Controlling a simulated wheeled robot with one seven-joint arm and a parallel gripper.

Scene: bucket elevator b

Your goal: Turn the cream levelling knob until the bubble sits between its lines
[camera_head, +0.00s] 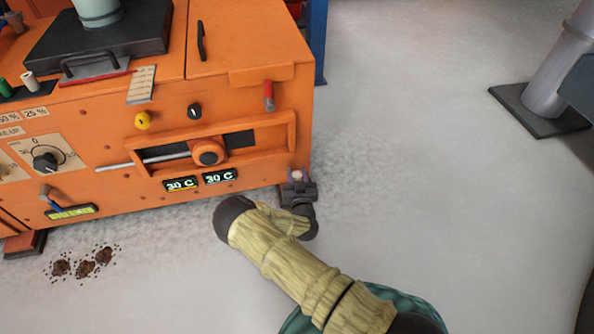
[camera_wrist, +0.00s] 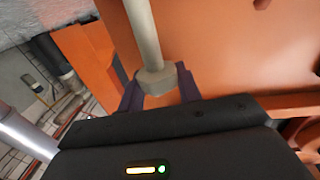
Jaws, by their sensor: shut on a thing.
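The cream levelling knob (camera_wrist: 157,80) sits at the end of a long cream rod in the wrist view. My gripper (camera_wrist: 160,92) is shut on the knob, with one purple finger on each side. In the head view my gripper (camera_head: 298,178) is at the machine's lower right corner, with the small cream knob (camera_head: 297,175) showing between its fingers. A yellow-green strip in a dark frame (camera_head: 70,212), which looks like the level, is low on the machine's front at the left. Its bubble and lines are too small to make out.
Brown clumps (camera_head: 83,264) lie on the floor. A grey post (camera_head: 551,75) stands at right; floor between is clear.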

